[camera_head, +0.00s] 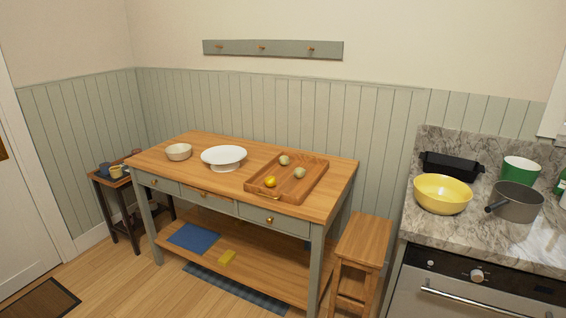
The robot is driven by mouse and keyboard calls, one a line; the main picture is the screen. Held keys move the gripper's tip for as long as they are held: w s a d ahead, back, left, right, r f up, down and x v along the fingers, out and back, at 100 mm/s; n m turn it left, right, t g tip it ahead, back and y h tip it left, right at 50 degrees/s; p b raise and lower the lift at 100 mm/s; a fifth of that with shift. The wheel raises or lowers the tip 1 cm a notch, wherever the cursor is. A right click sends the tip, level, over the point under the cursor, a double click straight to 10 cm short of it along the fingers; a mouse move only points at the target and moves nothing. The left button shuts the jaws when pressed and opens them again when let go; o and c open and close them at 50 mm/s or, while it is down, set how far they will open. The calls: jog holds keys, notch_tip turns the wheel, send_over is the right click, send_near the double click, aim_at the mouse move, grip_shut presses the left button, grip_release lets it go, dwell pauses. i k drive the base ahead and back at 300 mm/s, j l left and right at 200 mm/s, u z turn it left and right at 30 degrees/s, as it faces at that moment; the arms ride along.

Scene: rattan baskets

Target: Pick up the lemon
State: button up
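The lemon (270,182) is small and bright yellow. It lies in the wooden tray (312,184) near the tray's left front corner. Two pale greenish-brown round items (285,160) lie in the same tray, farther back and to the right of the lemon. The tray stands on the right part of the wooden table (210,140). My gripper does not show in the head view.
On the table, a white cake stand (224,156) and a cream bowl (179,151) stand left of the tray. A wooden stool (364,243) stands right of the table. A counter (480,170) holds a yellow bowl (443,195) and a grey pot (517,201).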

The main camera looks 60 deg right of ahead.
aim_at(284, 160)
jog(key=z, duration=2.1)
